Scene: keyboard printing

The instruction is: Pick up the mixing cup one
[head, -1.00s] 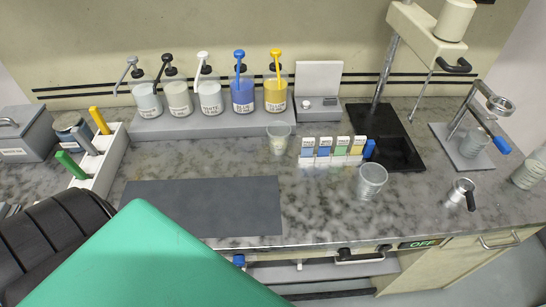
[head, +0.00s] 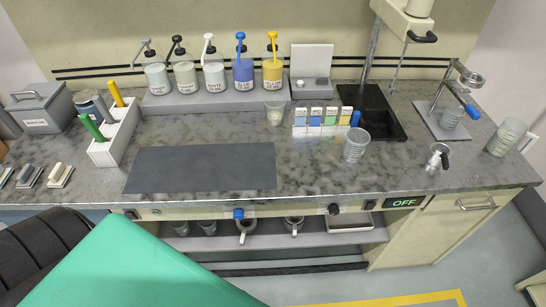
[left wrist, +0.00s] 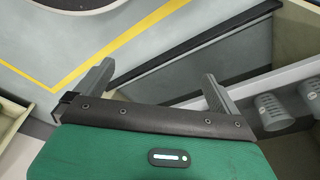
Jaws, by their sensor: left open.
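Several clear cups show in the head view, and I cannot tell which is mixing cup one. A clear cup (head: 355,146) stands upright on the counter, right of centre. A smaller cup (head: 275,113) with pale contents stands behind it to the left. Another clear cup (head: 450,117) sits on the stand at the right. My left gripper (left wrist: 155,88) is open and empty in the left wrist view, with floor and shelf beyond it, apart from the cups. Its fingers do not show in the head view. My right gripper is not in view.
Pump bottles (head: 214,76) line the back riser. Colour cards (head: 322,120) stand behind the clear cup. A dark mat (head: 200,168) covers the front left counter. Below the counter edge, a shelf holds metal vessels (head: 246,229) and grey cups (left wrist: 272,112).

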